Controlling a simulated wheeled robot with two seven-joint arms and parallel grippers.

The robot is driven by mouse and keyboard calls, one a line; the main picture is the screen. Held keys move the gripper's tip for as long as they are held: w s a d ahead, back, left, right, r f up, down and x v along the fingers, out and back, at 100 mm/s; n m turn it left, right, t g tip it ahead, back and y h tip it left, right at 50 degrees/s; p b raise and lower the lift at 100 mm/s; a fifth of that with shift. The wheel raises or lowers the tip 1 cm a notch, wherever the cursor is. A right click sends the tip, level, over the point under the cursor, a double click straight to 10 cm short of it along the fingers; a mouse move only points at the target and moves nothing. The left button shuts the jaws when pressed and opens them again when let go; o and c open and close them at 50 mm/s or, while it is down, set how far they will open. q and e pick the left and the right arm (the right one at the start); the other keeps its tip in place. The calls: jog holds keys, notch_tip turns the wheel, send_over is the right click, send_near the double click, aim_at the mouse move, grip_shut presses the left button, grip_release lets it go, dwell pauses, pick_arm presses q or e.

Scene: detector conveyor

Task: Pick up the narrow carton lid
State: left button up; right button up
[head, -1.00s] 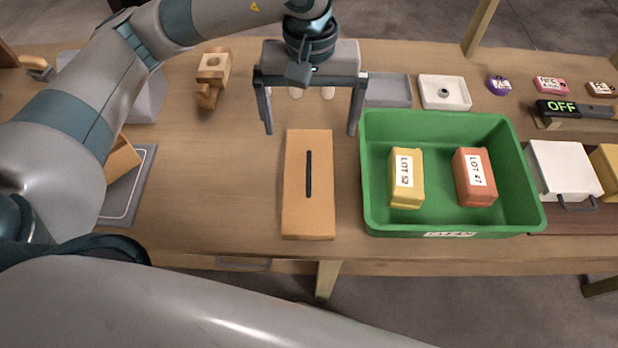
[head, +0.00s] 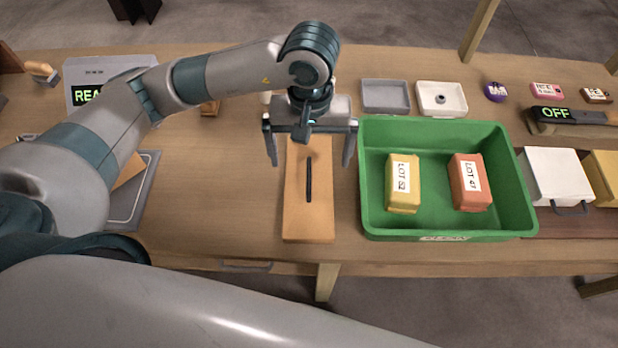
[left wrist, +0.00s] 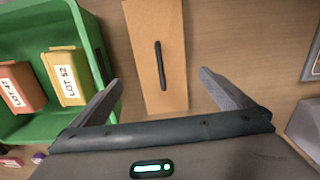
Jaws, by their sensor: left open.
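The narrow carton lid (head: 322,215) is a long tan cardboard piece with a thin dark bar (head: 309,180) along its middle. It lies on the table just left of the green bin. My left gripper (head: 310,162) is open and empty above the lid's far end, its fingers apart on either side of it. The left wrist view shows the lid (left wrist: 157,60) between and beyond the open fingers (left wrist: 162,84), not touched by them. My right gripper is not in view.
The green bin (head: 440,228) beside the lid holds a yellow LOT 52 block (head: 403,190) and a red LOT 47 block (head: 469,188). Grey (head: 386,97) and white (head: 441,98) trays stand behind.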

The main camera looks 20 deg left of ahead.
aim_at(309, 172)
pick_arm(q)
notch_tip(309, 172, down, 3)
jog(key=shift+f+p, duration=0.2)
jog(key=shift+p, duration=0.3)
jog(key=shift+f, duration=0.4)
notch_tip(309, 172, down, 2)
jog(key=shift+a+f+p, duration=0.1)
jog(key=shift+p, duration=1.05)
jog(key=shift+f+p, duration=0.5)
jog(key=shift+f, duration=1)
jog(key=c, duration=1)
